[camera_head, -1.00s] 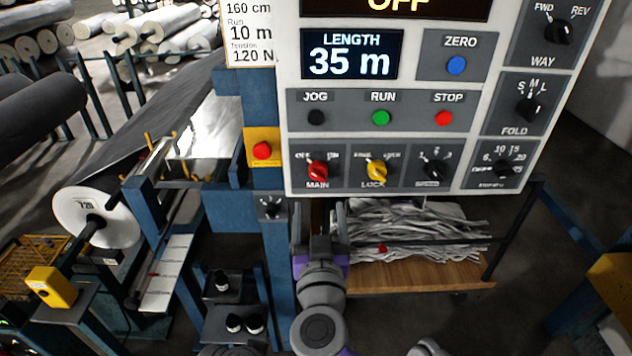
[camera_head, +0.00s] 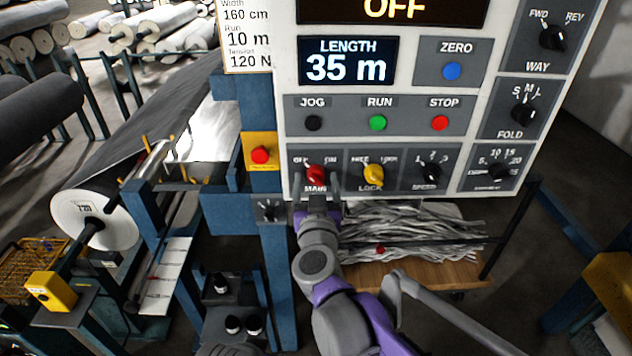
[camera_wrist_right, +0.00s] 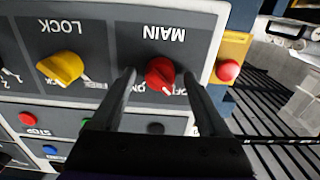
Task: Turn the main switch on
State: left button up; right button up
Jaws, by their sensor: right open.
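The red MAIN switch (camera_head: 315,174) is the leftmost knob in the lower row of the control panel (camera_head: 290,75). Its white pointer is turned toward the OFF label, and the display (camera_head: 395,8) above reads OFF. My right gripper (camera_head: 317,187) is open just in front of the switch, with a finger on each side. In the right wrist view, the red knob (camera_wrist_right: 160,74) shows upside down between the two open fingertips (camera_wrist_right: 158,76). I cannot tell whether either finger touches it. My left gripper is not in view.
The yellow LOCK knob (camera_head: 373,174) sits just right of MAIN, with the black SPEED knob (camera_head: 431,172) beyond. A red button on a yellow plate (camera_head: 260,155) is to the left. JOG, RUN (camera_head: 378,123) and STOP buttons are above. A trolley with grey strips (camera_head: 410,235) stands below.

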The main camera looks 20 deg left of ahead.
grip_shut()
jog(key=shift+m, duration=0.3)
jog(key=m+b, duration=0.1)
jog(key=m, duration=0.1)
jog(key=shift+m, duration=0.3)
jog(key=m, duration=0.4)
jog(key=shift+m, duration=0.3)
jog(key=m, duration=0.4)
jog(key=shift+m, duration=0.3)
jog(key=m, duration=0.5)
jog(key=shift+m, duration=0.4)
